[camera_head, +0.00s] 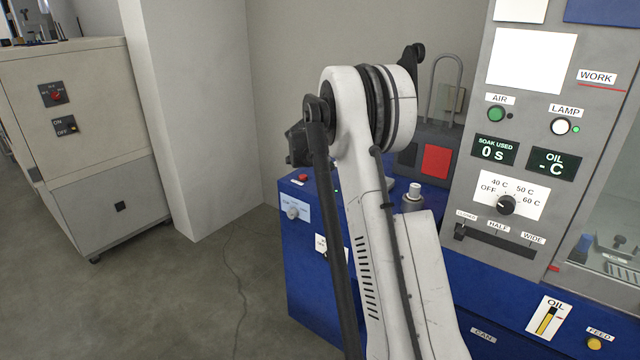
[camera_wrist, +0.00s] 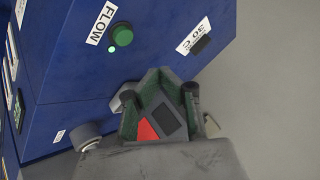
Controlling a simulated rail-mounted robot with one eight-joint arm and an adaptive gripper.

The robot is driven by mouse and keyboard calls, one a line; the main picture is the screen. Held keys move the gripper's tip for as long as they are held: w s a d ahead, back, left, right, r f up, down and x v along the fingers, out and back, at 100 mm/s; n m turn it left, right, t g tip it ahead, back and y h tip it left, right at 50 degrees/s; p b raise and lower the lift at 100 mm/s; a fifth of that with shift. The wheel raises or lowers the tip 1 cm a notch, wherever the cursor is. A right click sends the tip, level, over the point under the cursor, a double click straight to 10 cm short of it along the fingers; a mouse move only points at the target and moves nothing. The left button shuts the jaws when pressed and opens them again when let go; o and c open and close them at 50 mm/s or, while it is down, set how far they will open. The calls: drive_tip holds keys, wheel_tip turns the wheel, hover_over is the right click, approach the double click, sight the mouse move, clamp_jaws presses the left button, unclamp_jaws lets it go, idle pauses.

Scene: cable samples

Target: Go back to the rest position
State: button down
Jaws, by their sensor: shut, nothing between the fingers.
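My gripper (camera_wrist: 160,90) shows at the bottom of the wrist view, with dark green finger parts beyond its grey body. It is shut, with nothing held. A red patch and a dark grey square show between its finger parts. In the head view my white arm rises through the middle, and I cannot make out the fingers there.
A blue cabinet (camera_head: 300,262) stands behind my arm, with a grey control panel (camera_head: 470,205) on the right. The wrist view shows its green FLOW button (camera_wrist: 122,34). A beige cabinet (camera_head: 80,100) stands at left. Floor (camera_head: 150,290) between them is open, with a thin cable.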

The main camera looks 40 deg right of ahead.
drive_tip(key=s+a+r+n+t+y, duration=0.1)
drive_tip(key=s+a+r+n, duration=0.35)
drive_tip(key=a, duration=0.45)
drive_tip(key=s+a+r+n+t+y, duration=0.1)
drive_tip(key=s+a+r+n, duration=0.3)
drive_tip(key=a, duration=0.5)
drive_tip(key=s+a+r+n+t+y, duration=0.1)
drive_tip(key=s+a+r+n+y, duration=0.1)
drive_tip(key=s+a+r, duration=0.55)
drive_tip(key=s+a+f+n+y, duration=0.2)
drive_tip(key=s+a+f+n, duration=0.2)
drive_tip(key=s+a, duration=0.7)
drive_tip(key=s+a+f+n+t+y, duration=0.1)
drive_tip(key=s+a+f+n, duration=0.3)
drive_tip(key=s+a+n, duration=0.4)
drive_tip(key=s+a+y, duration=0.1)
drive_tip(key=s+a, duration=0.2)
drive_tip(key=s, duration=0.4)
drive_tip(key=shift+a+f+y, duration=0.3)
drive_tip(key=shift+a, duration=0.05)
drive_tip(key=shift+f+n, duration=0.1)
drive_tip(key=shift+n, duration=0.15)
wheel_tip(320, 180, down, 3)
drive_tip(key=b, duration=0.2)
drive_tip(key=shift+r+b, duration=0.2)
drive_tip(key=shift+b, duration=0.2)
